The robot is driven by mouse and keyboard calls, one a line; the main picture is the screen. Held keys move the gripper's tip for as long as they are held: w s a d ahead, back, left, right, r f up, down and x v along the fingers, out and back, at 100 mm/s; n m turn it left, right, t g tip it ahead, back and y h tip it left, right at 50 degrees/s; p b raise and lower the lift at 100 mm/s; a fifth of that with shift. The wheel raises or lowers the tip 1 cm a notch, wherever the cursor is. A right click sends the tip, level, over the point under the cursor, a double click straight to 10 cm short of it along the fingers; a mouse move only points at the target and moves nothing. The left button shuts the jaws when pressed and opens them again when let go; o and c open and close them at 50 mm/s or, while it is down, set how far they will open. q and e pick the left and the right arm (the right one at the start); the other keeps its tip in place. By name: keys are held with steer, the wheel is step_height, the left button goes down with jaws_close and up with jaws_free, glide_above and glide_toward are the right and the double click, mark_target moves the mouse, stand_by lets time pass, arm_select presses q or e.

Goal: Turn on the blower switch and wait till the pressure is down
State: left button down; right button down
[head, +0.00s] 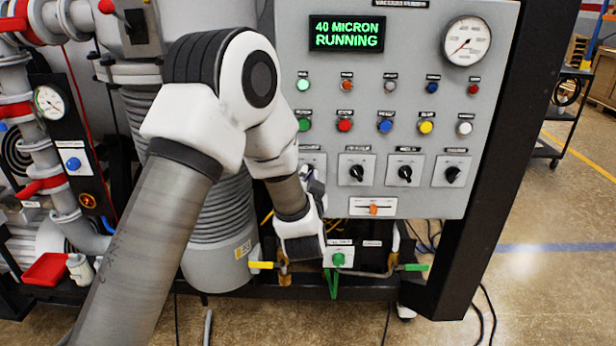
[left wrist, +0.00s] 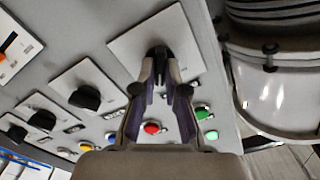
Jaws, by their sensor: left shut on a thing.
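The grey control panel (head: 385,130) stands in front of me. Its green display (head: 346,34) reads "40 MICRON RUNNING". The round pressure gauge (head: 466,41) at its top right has a red needle pointing lower left. My left gripper (head: 313,182) is at the leftmost rotary switch, whose white plate (head: 315,158) shows behind it. In the left wrist view my left gripper (left wrist: 159,62) is shut on that switch's black knob (left wrist: 157,49). The fingers partly hide the knob, and its label is not readable. My right gripper is not in view.
Three more rotary switches (head: 405,173) continue to the right, below rows of coloured buttons (head: 385,126). An orange slider (head: 374,208) sits below them. Pipes and a gauge (head: 50,102) stand at the left. Floor at the right is mostly clear, with cables (head: 485,313) near the panel.

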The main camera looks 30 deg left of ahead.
arm_select(q)
steer(key=c, duration=1.2)
jaws_free()
steer(key=v, duration=1.2)
